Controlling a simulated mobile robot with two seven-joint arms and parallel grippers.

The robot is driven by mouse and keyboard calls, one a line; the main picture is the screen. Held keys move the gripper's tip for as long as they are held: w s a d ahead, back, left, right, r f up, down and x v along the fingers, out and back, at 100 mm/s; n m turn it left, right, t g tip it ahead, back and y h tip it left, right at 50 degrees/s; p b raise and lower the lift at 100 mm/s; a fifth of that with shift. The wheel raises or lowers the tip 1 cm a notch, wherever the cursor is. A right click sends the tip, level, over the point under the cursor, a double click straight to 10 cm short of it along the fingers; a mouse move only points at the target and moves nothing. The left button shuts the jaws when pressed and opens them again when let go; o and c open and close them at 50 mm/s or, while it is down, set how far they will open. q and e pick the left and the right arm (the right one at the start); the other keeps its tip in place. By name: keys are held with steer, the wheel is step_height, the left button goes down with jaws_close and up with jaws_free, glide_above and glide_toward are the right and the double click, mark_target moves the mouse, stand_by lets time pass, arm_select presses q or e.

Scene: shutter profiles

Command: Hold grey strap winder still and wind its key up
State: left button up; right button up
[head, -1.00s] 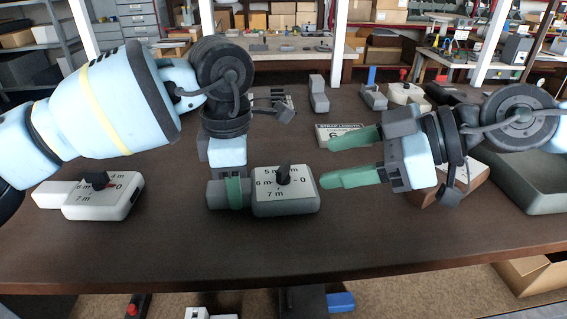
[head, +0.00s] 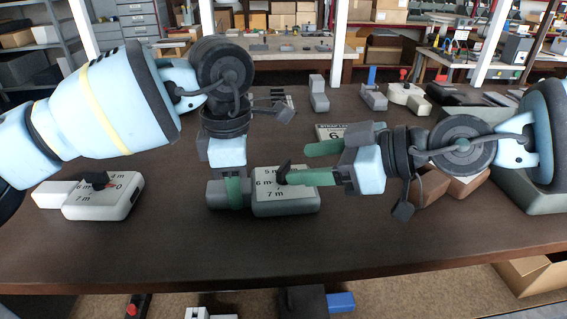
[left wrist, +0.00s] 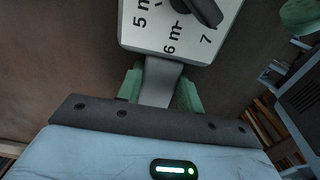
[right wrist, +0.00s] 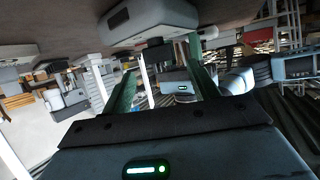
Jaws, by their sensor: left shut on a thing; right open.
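The grey strap winder (head: 290,204) lies on the bench with its white dial face up. Its black key (head: 282,173) stands on the dial and also shows in the left wrist view (left wrist: 205,10). My left gripper (head: 233,191) is shut on the winder's narrow grey handle (left wrist: 158,82). My right gripper (head: 298,164) is open, with its green fingers over the dial. One finger lies behind the key and one in front, hiding part of the dial. In the right wrist view the key (right wrist: 155,50) shows between the open fingers; I cannot tell if they touch it.
A white winder (head: 100,201) with a black key lies at the left. A strap length card (head: 335,131), partly hidden by my right gripper, stands behind. More winders (head: 373,98) are at the back. A dark tray (head: 525,190) is at the right. The bench front is clear.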

mark_target(285, 166)
steer(key=shift+x, duration=2.7)
steer(key=c, duration=1)
steer(key=shift+s+a+f+g, duration=0.1)
steer(key=shift+a+f+g, duration=0.05)
steer(key=shift+g, duration=0.25)
